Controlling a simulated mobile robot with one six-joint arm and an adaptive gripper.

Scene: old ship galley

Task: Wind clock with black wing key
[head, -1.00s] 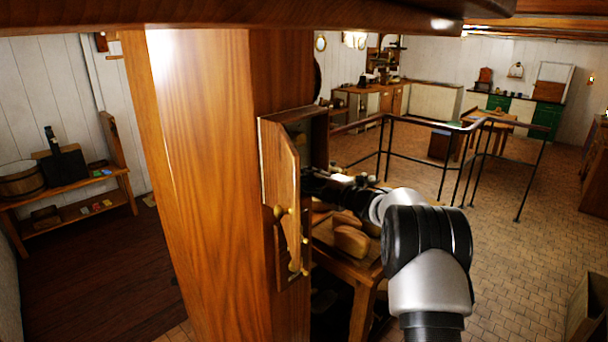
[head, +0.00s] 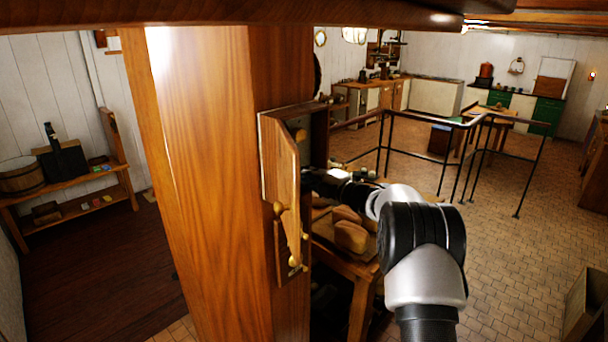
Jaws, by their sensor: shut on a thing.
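A wooden case (head: 290,111) is fixed to the thick wooden post, its narrow door (head: 281,175) standing open towards me. A small round brass part (head: 300,135) shows inside the case opening; I cannot tell whether it belongs to the clock. No clock face can be made out. My gripper (head: 318,180) is just right of the open door, at the case's lower right, and points left. The door edge and dark shadow hide its fingertips. It is shut, and the black wing key in it cannot be made out from here.
The post (head: 215,190) fills the left middle. Below my gripper, a wooden table (head: 345,262) carries brown loaf-like things (head: 350,236). A dark railing (head: 462,125) stands behind. A low shelf (head: 85,187) is at the left. The tiled floor (head: 505,265) at the right is mostly clear.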

